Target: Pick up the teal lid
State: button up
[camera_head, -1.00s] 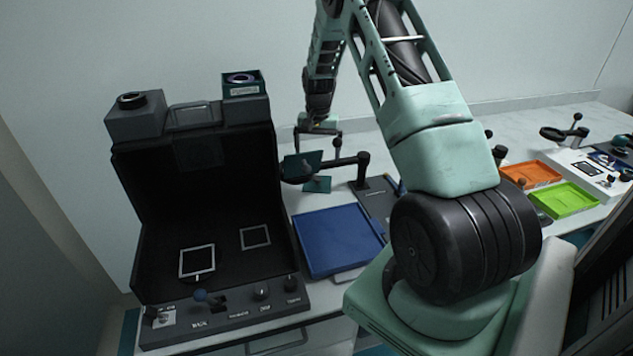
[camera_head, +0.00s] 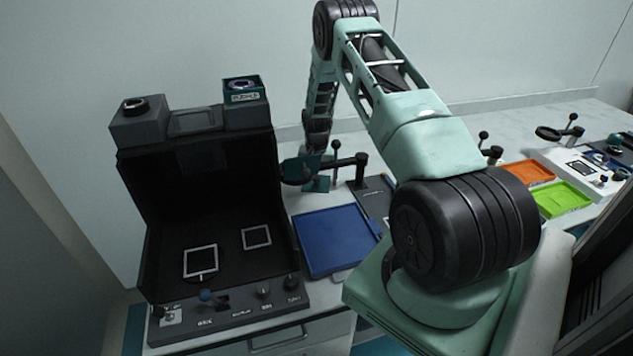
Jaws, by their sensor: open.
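A small dark teal flat piece that looks like the teal lid (camera_head: 318,185) lies on the light table, behind the blue tray and left of a black post stand. My gripper (camera_head: 311,168) is low over that spot, at the end of my downward-reaching arm. It is open, with nothing seen held in it. Its fingertips are small and dark and blend with the stand's arm and the lid, so I cannot tell whether they touch the lid.
A black stand (camera_head: 361,168) with a sideways arm is close to my gripper. A tall black open-fronted instrument (camera_head: 160,235) is at left, with a teal-edged box (camera_head: 243,92) on top. A blue tray (camera_head: 338,240) is in front. Orange (camera_head: 530,173) and green (camera_head: 565,200) trays are at right.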

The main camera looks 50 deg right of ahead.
jog(key=c, duration=0.9)
jog(key=shift+r, duration=0.1)
